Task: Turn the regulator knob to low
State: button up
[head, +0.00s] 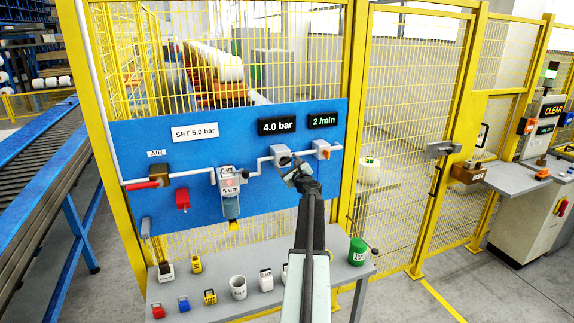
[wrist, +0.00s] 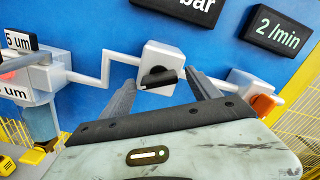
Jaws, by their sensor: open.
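The regulator is a light grey box with a black knob on the blue panel, on the pipe line right of the filter. Its knob (wrist: 158,76) shows in the wrist view with its bar lying roughly level, slightly tilted. In the head view the regulator box (head: 281,152) is partly hidden by my gripper. My gripper (head: 291,170) is open and empty. In the wrist view its two fingers (wrist: 162,92) stand left and right of the regulator, below the knob and apart from it as far as I can tell. The display (head: 277,126) reads 4.0 bar.
The blue panel (head: 130,135) has a sign (head: 195,132) reading SET 5.0 bar and a display (head: 324,121) reading 2 l/min. A filter (head: 230,195) marked 5 um and an orange knob (head: 323,149) flank the regulator. Padlocks and a green tin (head: 357,251) stand on the shelf below.

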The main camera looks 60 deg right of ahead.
jog(key=c, duration=1.4)
jog(key=shift+o, duration=0.2)
jog(key=shift+d, duration=0.15)
jog(key=shift+n, duration=0.3)
